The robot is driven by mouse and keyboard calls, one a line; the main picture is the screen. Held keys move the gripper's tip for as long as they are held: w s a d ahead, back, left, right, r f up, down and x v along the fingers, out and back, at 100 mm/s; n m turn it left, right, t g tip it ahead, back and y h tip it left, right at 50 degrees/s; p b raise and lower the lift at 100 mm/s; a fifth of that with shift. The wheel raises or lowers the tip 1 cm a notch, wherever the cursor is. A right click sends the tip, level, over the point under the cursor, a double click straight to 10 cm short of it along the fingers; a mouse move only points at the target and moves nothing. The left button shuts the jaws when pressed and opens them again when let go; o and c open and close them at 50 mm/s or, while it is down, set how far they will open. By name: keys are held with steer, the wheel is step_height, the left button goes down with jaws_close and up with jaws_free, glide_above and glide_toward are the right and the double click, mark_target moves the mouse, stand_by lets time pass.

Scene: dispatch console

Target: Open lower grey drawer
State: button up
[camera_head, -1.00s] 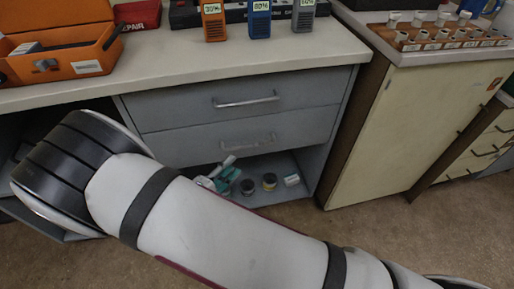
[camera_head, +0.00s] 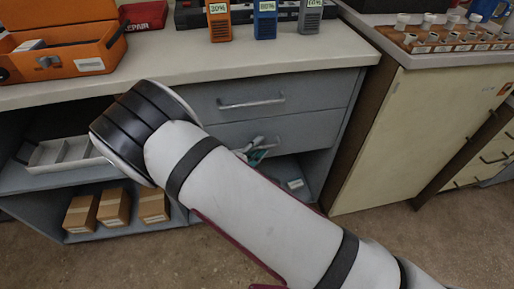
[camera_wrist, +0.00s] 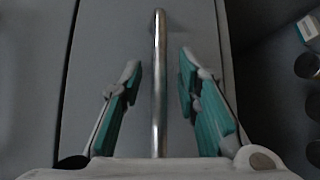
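The lower grey drawer (camera_head: 305,130) sits under the upper grey drawer (camera_head: 318,93) below the counter, and looks closed. Its metal bar handle (camera_wrist: 159,85) runs up the middle of the wrist view. My gripper (camera_wrist: 160,80), with teal finger pads, is open with one finger on each side of the bar, and gaps show on both sides. In the head view my gripper (camera_head: 258,152) is in front of the lower drawer, partly behind my arm, and the lower handle cannot be made out there.
An open shelf lies under the drawers, with a small white box (camera_head: 295,184) on it; cans (camera_wrist: 308,66) show in the wrist view. Cardboard boxes (camera_head: 114,207) stand low on the left. A cream cabinet (camera_head: 415,135) stands on the right. The counter (camera_head: 180,62) overhangs the drawers.

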jaws_close()
steer(key=shift+s, duration=0.1)
steer(key=s+d+p, duration=0.2)
steer(key=s+d, duration=0.2)
steer(key=s, duration=1)
steer(key=s+d+p, duration=0.3)
steer(key=s+d, duration=0.1)
steer(key=s, duration=1.1)
steer(key=shift+d, duration=0.2)
jaws_free()
